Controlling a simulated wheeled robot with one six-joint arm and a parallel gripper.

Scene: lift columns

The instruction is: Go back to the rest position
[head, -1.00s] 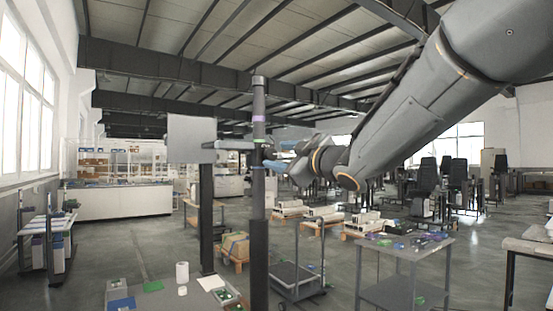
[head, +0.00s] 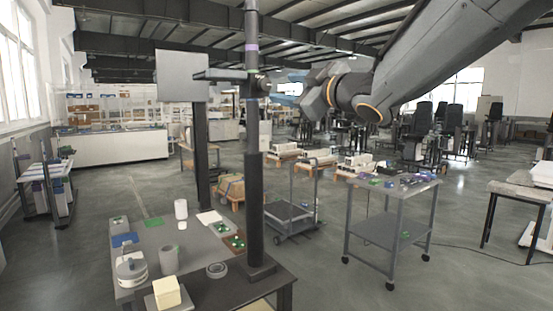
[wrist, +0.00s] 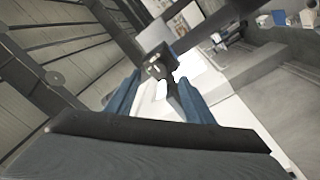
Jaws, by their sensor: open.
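My gripper (head: 288,88) is at the end of my raised arm, which comes in from the upper right in the head view. Its blue fingers point left, towards a dark upright pole (head: 254,150). In the wrist view my gripper (wrist: 157,92) has its two blue fingers spread apart with no held object seen. A dark block (wrist: 155,62) shows beyond the fingertips; I cannot tell whether it is apart from them.
The pole stands on a dark table (head: 215,293) at the bottom. A grey panel (head: 181,76) on a post stands to its left. A grey trolley (head: 375,231) with small parts stands to the right. Between the trolley and the right-hand table (head: 520,190) the floor is open.

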